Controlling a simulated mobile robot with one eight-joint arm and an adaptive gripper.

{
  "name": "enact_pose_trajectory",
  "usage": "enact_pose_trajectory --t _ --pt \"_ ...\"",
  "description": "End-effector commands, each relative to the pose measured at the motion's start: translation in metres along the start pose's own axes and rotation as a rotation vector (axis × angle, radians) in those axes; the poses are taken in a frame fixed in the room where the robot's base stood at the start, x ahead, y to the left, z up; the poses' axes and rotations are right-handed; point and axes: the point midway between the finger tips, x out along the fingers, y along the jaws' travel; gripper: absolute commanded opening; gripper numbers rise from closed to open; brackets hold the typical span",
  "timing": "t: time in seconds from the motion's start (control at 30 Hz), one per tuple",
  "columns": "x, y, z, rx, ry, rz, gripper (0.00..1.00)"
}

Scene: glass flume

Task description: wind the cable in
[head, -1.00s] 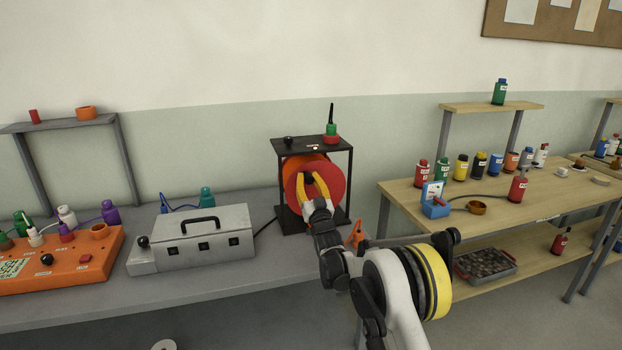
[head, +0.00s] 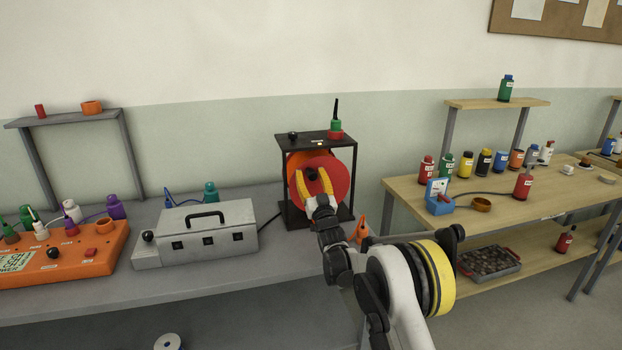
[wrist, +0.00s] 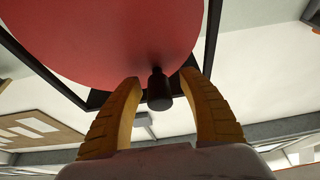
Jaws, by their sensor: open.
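The cable reel has a red disc (head: 338,182) in a black open frame (head: 354,190) on the grey bench. A dark crank knob (wrist: 159,92) sticks out from the disc. My gripper (head: 313,173) has yellow fingers and is open in front of the disc. In the wrist view the fingers of my gripper (wrist: 160,82) stand on either side of the knob, with a gap to each. The knob also shows dark between the fingertips in the head view (head: 311,174). A black cable (head: 269,224) runs between the reel's side and a grey metal box (head: 208,232).
The grey box with a black handle stands left of the reel. An orange panel (head: 100,262) with bottles is farther left. A green and red item (head: 335,128) stands on the frame's top. A wooden table (head: 400,190) with bottles is at right.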

Motion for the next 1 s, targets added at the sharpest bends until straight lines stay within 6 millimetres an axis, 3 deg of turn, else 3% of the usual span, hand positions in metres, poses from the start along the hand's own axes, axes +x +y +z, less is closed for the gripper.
enact_pose_trajectory --t 0.17,0.4,0.6,0.77,1.0 --pt "-0.019 0.000 0.000 0.000 0.000 0.000 0.48" --pt "-0.073 0.000 0.000 0.001 0.000 0.000 0.48" --pt "-0.107 0.000 0.000 0.000 0.000 0.000 0.48" --pt "-0.118 -0.001 0.000 0.000 0.000 -0.001 0.48" --pt "-0.119 -0.001 0.000 0.000 0.000 -0.001 0.48"
